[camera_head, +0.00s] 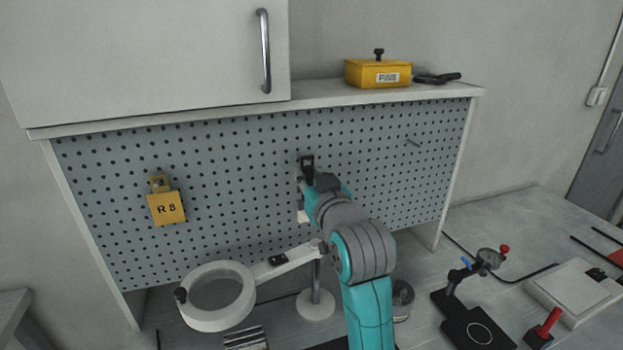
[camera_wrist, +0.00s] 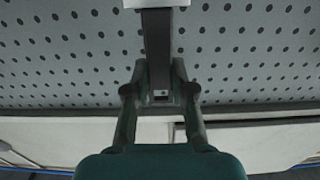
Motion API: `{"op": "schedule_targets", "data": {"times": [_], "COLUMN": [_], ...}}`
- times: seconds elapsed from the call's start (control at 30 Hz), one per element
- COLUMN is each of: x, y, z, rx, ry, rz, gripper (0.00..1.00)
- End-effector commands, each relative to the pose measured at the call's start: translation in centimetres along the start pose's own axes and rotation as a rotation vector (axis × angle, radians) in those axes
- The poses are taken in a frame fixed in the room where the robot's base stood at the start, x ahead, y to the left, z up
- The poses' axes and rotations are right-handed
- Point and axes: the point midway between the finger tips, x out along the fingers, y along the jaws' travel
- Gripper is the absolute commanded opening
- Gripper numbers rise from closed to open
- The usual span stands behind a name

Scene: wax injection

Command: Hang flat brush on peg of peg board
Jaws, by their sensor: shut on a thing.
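The flat brush shows in the wrist view as a long dark handle (camera_wrist: 157,45) running up from between my fingers to a pale end piece (camera_wrist: 150,4) cut off at the top edge. My gripper (camera_wrist: 160,92) is shut on the handle, close to a small light mark on it. In the head view my gripper (camera_head: 309,184) is in front of the middle of the grey peg board (camera_head: 240,150). A dark piece shows above it and a pale piece below it; my wrist hides most of the brush. A bare metal peg (camera_head: 413,142) sticks out at the board's upper right, apart from my gripper.
A yellow box (camera_head: 378,73) and a dark-handled tool (camera_head: 437,78) lie on the shelf above. The board around the peg is clear.

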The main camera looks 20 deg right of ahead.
Motion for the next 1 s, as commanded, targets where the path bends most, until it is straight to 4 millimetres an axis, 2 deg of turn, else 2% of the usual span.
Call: {"op": "schedule_targets", "data": {"times": [0.4,0.6,1.0], "x": [2.2,2.9,3.4], "y": [0.0,0.0,0.0], "z": [-0.3,0.3,0.9], "rx": [-0.001,0.0,0.0], "ry": [0.009,0.008,0.004], "rz": [0.0,0.0,0.0], "gripper": [0.0,0.0,0.0]}}
